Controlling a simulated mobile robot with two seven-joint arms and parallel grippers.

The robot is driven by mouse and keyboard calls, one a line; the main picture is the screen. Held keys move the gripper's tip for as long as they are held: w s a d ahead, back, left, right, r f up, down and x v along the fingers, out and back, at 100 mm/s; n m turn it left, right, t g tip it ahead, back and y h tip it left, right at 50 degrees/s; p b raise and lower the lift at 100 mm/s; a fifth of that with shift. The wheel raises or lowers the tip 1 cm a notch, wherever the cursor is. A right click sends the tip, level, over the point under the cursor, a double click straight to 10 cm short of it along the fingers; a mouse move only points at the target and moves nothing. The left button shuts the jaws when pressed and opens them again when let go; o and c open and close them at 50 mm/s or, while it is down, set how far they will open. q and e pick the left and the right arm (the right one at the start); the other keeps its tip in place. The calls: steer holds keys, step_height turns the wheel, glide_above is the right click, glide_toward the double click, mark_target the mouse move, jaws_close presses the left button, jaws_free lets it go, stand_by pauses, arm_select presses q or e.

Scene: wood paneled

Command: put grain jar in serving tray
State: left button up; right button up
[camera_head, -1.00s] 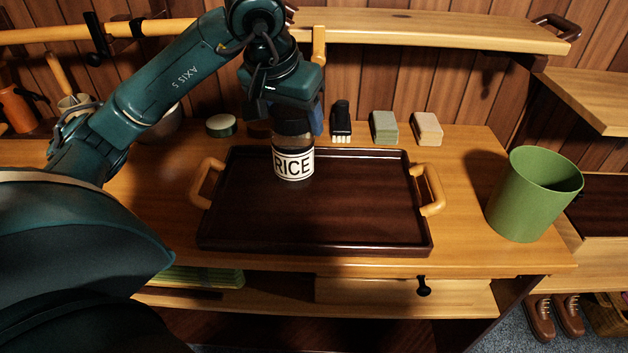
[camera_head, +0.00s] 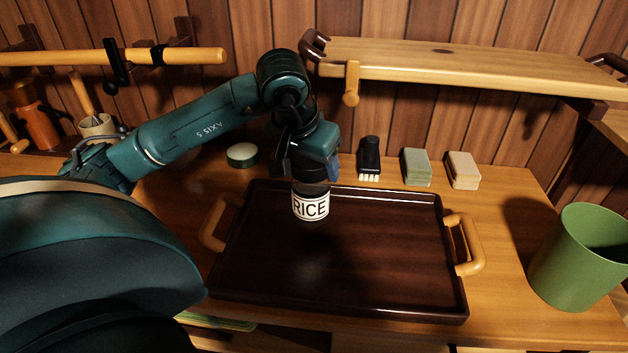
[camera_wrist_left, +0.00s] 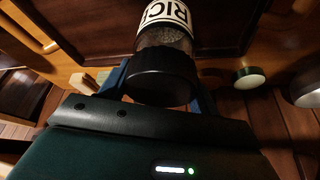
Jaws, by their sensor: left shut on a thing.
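The grain jar (camera_head: 311,206) has a white label reading RICE and a dark lid. My left gripper (camera_head: 312,176) comes down on it from above and is shut on its lid end. In the left wrist view the jar's black lid (camera_wrist_left: 162,75) sits between the blue fingers. The serving tray (camera_head: 350,270) is dark brown with two light wooden handles and lies on the wooden counter. The jar is upright over the back left part of the tray. I cannot tell whether its base touches the tray floor. My right gripper is not in view.
A green bin (camera_head: 580,258) stands right of the tray. Behind the tray are a dark brush (camera_head: 369,158), a green block (camera_head: 416,167), a beige block (camera_head: 463,170) and a round tin (camera_head: 242,155). A wooden shelf (camera_head: 450,67) overhangs the counter's back.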

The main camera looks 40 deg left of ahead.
arm_select(q)
steer(key=shift+f, duration=1.65)
steer(key=shift+f, duration=0.15)
steer(key=o, duration=1.2)
steer(key=shift+r, duration=0.3)
steer(key=v, duration=1.1)
steer(key=shift+s+r, duration=0.2)
steer(key=shift+r, duration=0.05)
